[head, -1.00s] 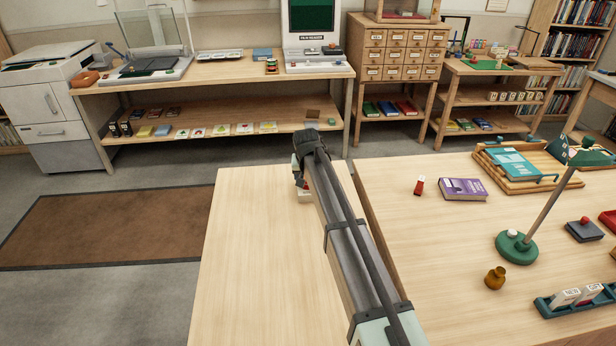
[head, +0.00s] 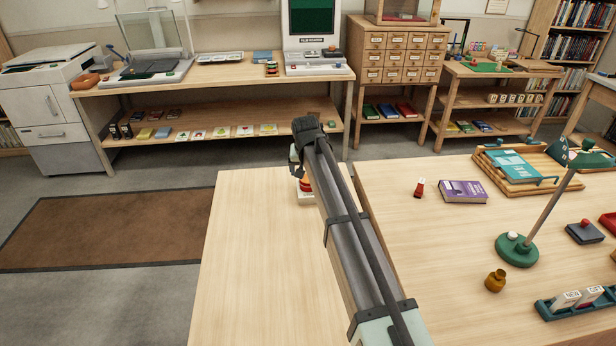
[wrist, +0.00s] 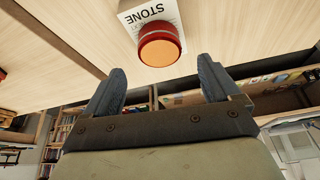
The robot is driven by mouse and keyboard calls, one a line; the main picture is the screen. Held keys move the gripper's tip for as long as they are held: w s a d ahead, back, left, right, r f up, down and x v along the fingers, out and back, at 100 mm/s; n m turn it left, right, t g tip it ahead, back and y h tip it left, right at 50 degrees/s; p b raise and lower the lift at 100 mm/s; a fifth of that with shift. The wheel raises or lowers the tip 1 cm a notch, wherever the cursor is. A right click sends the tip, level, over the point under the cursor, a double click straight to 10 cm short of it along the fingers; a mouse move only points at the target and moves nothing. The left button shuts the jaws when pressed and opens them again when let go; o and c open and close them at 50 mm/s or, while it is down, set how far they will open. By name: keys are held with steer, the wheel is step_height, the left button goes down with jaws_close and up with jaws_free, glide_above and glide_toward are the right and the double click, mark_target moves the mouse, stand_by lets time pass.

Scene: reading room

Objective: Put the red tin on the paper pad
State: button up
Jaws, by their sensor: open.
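The red tin (wrist: 160,46) has an orange top and stands upright on the white paper pad (wrist: 150,14), which is printed "STONE". In the head view the tin (head: 305,184) and pad (head: 304,196) show partly, behind my arm, near the far edge of the left table. My gripper (wrist: 162,68) is open in the wrist view. Its two fingers are apart, with nothing between them, and the tin is clear beyond their tips. In the head view my gripper (head: 297,160) is mostly hidden by the wrist.
The left table (head: 250,260) is otherwise bare. Across a narrow gap, the right table holds a small red-and-white item (head: 419,188), a purple book (head: 463,191), a green-based lamp (head: 517,249) and a brown jar (head: 495,281). A long shelf bench (head: 215,75) stands behind.

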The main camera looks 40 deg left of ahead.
steer(key=shift+v, duration=3)
